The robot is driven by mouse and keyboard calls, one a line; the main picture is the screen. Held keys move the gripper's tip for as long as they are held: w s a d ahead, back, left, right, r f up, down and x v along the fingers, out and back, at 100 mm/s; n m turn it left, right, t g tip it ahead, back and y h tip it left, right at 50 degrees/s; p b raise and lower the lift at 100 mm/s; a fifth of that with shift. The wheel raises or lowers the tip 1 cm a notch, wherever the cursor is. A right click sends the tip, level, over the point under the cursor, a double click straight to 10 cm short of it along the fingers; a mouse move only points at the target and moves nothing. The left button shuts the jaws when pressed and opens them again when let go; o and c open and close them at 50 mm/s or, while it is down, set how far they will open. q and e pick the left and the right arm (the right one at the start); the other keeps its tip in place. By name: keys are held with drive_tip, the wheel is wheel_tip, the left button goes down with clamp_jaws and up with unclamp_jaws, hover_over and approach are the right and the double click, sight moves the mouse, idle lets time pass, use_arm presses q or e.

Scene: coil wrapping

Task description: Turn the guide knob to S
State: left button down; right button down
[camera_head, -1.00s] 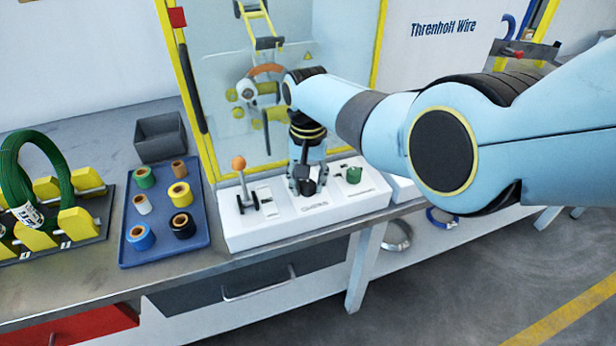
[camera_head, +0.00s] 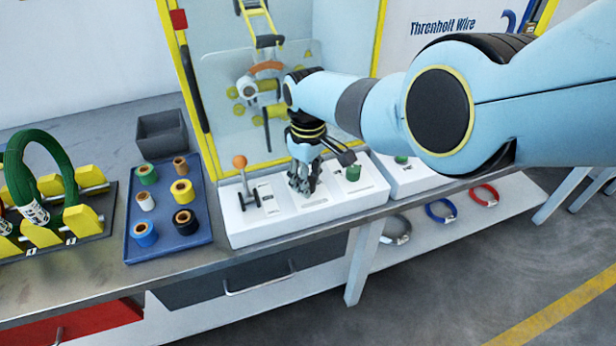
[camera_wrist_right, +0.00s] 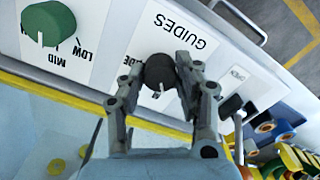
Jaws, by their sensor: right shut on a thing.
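The guide knob (camera_wrist_right: 159,72) is dark and round with a white pointer line. It sits on the white "GUIDES" plate (camera_wrist_right: 178,32), which reads upside down in the right wrist view. The pointer line faces the bottom of that view; the S mark cannot be made out. My right gripper (camera_wrist_right: 161,70) is shut on the knob, one finger on each side. In the head view my right gripper (camera_head: 303,182) comes down on the middle of the white control panel (camera_head: 270,232) and hides the knob. My left gripper is not in view.
A green knob (camera_head: 353,172) stands right of the gripper. An orange-tipped lever (camera_head: 240,162) stands left of it. A blue tray (camera_head: 163,215) holds several spools. A green coil (camera_head: 22,165) hangs on a yellow rack at far left. A clear guard rises behind the panel.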

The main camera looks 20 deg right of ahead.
drive_tip(key=n, duration=0.7)
drive_tip(key=shift+w, duration=0.1)
idle(0.5)
drive_tip(key=c, duration=0.9)
unclamp_jaws()
drive_tip(key=shift+c, duration=0.2)
drive_tip(key=shift+r, duration=0.15)
wheel_tip(320, 180, up, 12)
